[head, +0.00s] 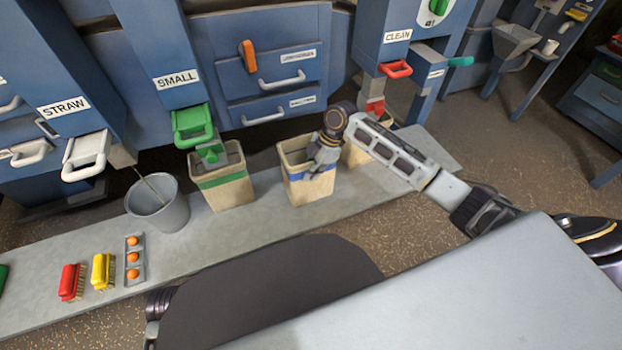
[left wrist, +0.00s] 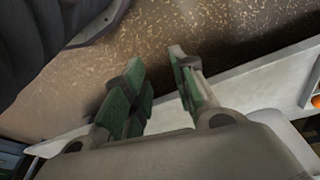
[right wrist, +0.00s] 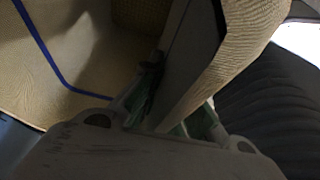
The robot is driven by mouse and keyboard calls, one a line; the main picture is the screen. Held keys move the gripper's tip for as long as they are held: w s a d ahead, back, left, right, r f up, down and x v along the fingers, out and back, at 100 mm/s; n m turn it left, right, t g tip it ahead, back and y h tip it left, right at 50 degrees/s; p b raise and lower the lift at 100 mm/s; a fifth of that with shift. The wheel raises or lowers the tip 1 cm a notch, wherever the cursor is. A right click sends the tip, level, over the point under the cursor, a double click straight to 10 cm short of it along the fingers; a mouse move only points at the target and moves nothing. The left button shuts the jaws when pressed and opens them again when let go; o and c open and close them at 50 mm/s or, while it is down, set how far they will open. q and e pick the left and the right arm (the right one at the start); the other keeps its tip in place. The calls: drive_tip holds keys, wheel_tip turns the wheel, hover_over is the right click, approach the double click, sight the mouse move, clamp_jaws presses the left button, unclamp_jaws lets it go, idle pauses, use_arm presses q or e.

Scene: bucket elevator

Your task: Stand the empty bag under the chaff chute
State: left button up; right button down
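An empty tan bag with a blue band (head: 296,190) stands upright on the grey ledge, between the small chute and the clean chute. My right gripper (head: 322,155) points down at its right rim. In the right wrist view the bag's wall (right wrist: 235,60) runs between the fingers (right wrist: 180,95), which look closed on it; the contact is partly hidden. The bag's inside, with the blue line, shows at left there. My left gripper (left wrist: 155,58) is open and empty, with the ledge and floor behind it. I see no label reading chaff.
A green-banded bag (head: 228,188) stands under the small chute (head: 178,75). Another bag (head: 358,152) is under the clean chute (head: 397,38), partly behind my arm. A grey bucket (head: 160,210), brushes (head: 103,272) and a tray of orange balls (head: 134,262) occupy the left ledge.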

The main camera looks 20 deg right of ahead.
use_arm(q)
drive_tip(key=shift+d+r+b, duration=0.2)
drive_tip(key=shift+r+b, duration=0.15)
drive_tip(key=shift+r, duration=0.55)
use_arm(e)
wheel_tip(320, 180, down, 3)
drive_tip(key=shift+r, duration=0.1)
drive_tip(key=c, duration=2.1)
unclamp_jaws()
use_arm(q)
drive_tip(key=shift+w, duration=0.15)
use_arm(e)
drive_tip(key=o, duration=0.5)
drive_tip(key=shift+c, duration=0.2)
